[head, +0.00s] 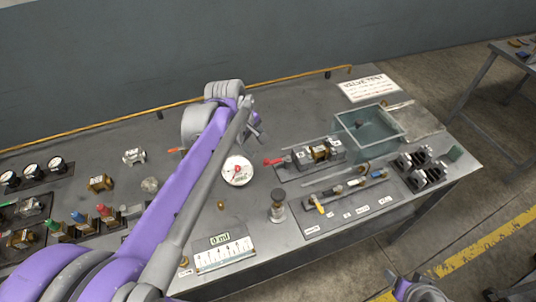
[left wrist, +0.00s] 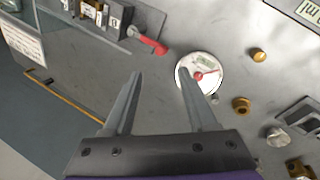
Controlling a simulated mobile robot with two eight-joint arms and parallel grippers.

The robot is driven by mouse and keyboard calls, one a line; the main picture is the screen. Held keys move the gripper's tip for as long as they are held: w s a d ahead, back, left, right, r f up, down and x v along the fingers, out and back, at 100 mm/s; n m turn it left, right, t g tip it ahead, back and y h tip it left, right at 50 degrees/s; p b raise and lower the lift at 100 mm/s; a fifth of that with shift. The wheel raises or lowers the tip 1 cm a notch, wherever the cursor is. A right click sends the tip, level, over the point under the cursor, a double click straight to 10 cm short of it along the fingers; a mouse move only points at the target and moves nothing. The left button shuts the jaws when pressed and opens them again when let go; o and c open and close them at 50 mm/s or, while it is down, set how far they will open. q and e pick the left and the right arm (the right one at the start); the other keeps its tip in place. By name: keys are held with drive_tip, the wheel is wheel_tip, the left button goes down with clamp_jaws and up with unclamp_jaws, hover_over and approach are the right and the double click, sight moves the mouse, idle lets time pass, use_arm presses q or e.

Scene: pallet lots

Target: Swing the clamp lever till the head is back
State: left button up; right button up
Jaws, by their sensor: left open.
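The clamp has a red lever (head: 274,162) on the left end of a grey fixture (head: 303,158) that holds a brass-coloured block (head: 320,153). In the left wrist view the red lever (left wrist: 150,44) lies at the top, pointing away from the fixture (left wrist: 108,14). The view is too small to tell exactly where the clamp head stands. My left gripper (left wrist: 160,76) is open and empty above the bench, apart from the lever. In the head view the left gripper (head: 257,135) is partly hidden by its own arm. My right gripper's jaws do not show.
A round dial gauge (head: 237,171) lies on the bench near the lever. A clear bin (head: 369,130) stands behind the fixture, and a tool tray (head: 348,203) lies in front. A dark-topped post (head: 277,205) stands nearer the front edge. Bare bench lies behind the lever.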

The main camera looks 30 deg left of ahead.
sight(266, 159)
use_arm(q)
drive_tip(key=x, duration=1)
drive_tip(key=shift+f+b, duration=0.25)
drive_tip(key=shift+b, duration=0.05)
drive_tip(key=c, duration=0.9)
clamp_jaws()
drive_tip(key=shift+w+r, duration=0.1)
drive_tip(key=shift+r, duration=0.05)
